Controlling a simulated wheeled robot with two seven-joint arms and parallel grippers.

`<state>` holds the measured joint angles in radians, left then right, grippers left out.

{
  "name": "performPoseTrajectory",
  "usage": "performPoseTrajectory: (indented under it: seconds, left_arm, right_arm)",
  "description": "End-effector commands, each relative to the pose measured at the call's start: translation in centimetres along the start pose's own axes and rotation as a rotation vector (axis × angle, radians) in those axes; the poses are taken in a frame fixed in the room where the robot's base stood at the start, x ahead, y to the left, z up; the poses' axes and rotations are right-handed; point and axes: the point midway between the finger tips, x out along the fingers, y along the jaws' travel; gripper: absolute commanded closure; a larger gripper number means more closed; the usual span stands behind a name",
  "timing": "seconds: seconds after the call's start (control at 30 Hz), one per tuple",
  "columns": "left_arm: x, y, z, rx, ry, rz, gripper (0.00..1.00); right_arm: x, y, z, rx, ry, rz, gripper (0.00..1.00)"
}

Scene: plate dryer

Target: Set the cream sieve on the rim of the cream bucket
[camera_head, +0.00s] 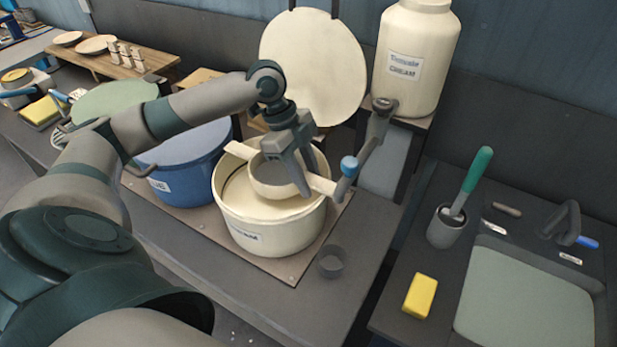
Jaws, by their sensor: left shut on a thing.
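The cream sieve (268,183), a round bowl with flat cream arms on two sides, is over the mouth of the cream bucket (265,236). My left gripper (291,176) comes down from above and is shut on the sieve at its bowl, hiding part of it. One sieve arm lies across the bucket's back-left edge and the other across its right edge. I cannot tell whether the arms touch the rim or hang just above it. The bucket stands upright on a brown board. My right gripper is not in view.
A blue bucket (190,155) stands close left of the cream one. A labelled cream tank (415,60) stands behind right; a blue-knobbed lever (348,166) reaches close to the sieve's right arm. A sink (525,300) lies right.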

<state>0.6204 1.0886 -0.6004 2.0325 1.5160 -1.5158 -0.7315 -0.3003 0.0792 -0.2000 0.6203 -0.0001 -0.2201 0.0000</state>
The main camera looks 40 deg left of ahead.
Motion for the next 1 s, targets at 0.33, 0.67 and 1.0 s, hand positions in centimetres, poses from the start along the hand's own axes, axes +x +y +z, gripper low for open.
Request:
performPoseTrajectory:
  seconds: [0.33, 0.67, 1.0]
  left_arm:
    - [0.0, 0.0, 0.0, 0.000, 0.000, 0.000, 0.49]
    - [-1.0, -0.1, 0.0, 0.000, 0.000, -0.003, 0.49]
    - [-6.0, -0.1, 0.1, 0.000, -0.001, -0.005, 0.49]
  right_arm:
    - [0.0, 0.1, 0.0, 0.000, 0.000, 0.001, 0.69]
    - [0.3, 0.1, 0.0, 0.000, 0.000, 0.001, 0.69]
    - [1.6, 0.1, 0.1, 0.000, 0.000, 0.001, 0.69]
